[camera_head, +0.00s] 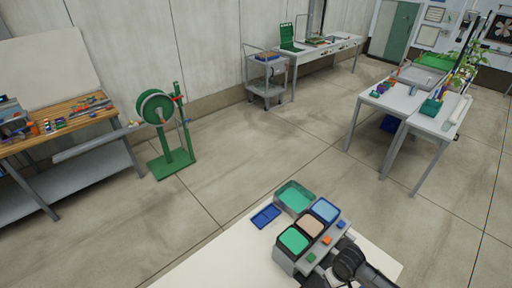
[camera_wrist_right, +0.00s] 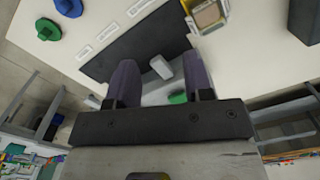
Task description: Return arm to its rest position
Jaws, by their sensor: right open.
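My right gripper (camera_wrist_right: 160,64) shows in the right wrist view with its two dark purplish fingers apart. A small pale lever-like piece (camera_wrist_right: 162,67) shows between the fingers; I see no grip on it, and cannot tell its distance. In the head view a dark part of my right arm (camera_head: 350,264) is at the lower right, beside the grey skid unit (camera_head: 284,262) on the white table (camera_head: 222,262). The fingers cannot be made out there. My left gripper is in neither view.
A green reel stand (camera_head: 174,165) and farther workbenches surround open floor.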

